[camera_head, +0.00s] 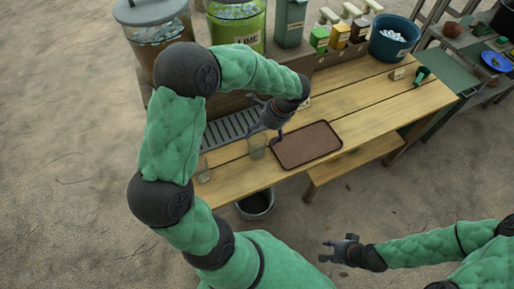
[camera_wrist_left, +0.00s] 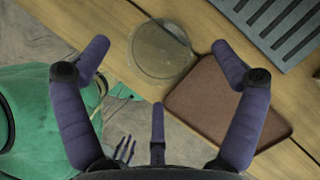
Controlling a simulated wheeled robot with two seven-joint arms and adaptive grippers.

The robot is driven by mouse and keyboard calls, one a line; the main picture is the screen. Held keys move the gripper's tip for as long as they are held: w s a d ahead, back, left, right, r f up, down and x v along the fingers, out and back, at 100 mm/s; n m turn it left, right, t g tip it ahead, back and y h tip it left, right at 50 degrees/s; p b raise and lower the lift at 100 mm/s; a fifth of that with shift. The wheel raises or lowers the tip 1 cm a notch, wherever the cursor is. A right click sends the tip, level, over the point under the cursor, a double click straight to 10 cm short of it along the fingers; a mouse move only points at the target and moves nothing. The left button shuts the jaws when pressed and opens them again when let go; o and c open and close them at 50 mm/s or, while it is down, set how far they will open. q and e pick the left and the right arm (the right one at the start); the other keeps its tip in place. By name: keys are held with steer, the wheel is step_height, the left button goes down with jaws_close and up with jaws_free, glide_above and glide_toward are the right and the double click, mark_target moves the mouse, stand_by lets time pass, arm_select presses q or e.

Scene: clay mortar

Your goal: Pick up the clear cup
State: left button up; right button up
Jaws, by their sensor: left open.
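A clear cup (camera_head: 257,146) stands upright on the wooden table, left of the brown tray. In the left wrist view the clear cup (camera_wrist_left: 160,52) is seen from above as a round rim, beyond and between the finger tips. My left gripper (camera_head: 268,130) is open and empty, just above and to the right of the cup in the head view. Its spread fingers also show in the left wrist view (camera_wrist_left: 161,48). A second clear glass (camera_head: 204,170) stands near the table's left end. My right gripper (camera_head: 332,249) is open and empty, off the table's front side.
The brown tray (camera_head: 308,145) is empty beside the cup. A grey slatted grate (camera_head: 232,128) lies behind. Drink dispensers (camera_head: 238,24), bottles (camera_head: 340,34) and a blue bucket (camera_head: 393,38) line the back. A dark bucket (camera_head: 256,204) stands on the ground. The table's right half is mostly clear.

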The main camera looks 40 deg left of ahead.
mark_target(257, 139)
arm_select(q)
steer(key=b+x, duration=0.2)
steer(key=x, duration=0.2)
steer(key=shift+s+f, duration=0.1)
steer(key=shift+f, duration=0.3)
steer(key=c, duration=1.1)
